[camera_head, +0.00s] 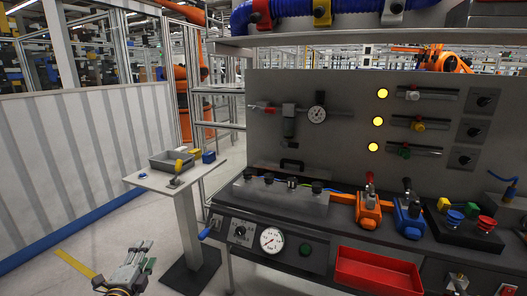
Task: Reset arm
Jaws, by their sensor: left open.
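My left gripper (144,256) is low at the left, above the floor and in front of the small side table. It is open, and nothing shows between its fingers. It is apart from the table and the workbench.
The workbench (330,228) carries an orange clamp unit (368,212), a blue one (408,218) and a red tray (375,270) at its front. A side table (140,180) holds a grey bin (172,160). Open floor lies at the lower left, beside a panelled wall (70,165).

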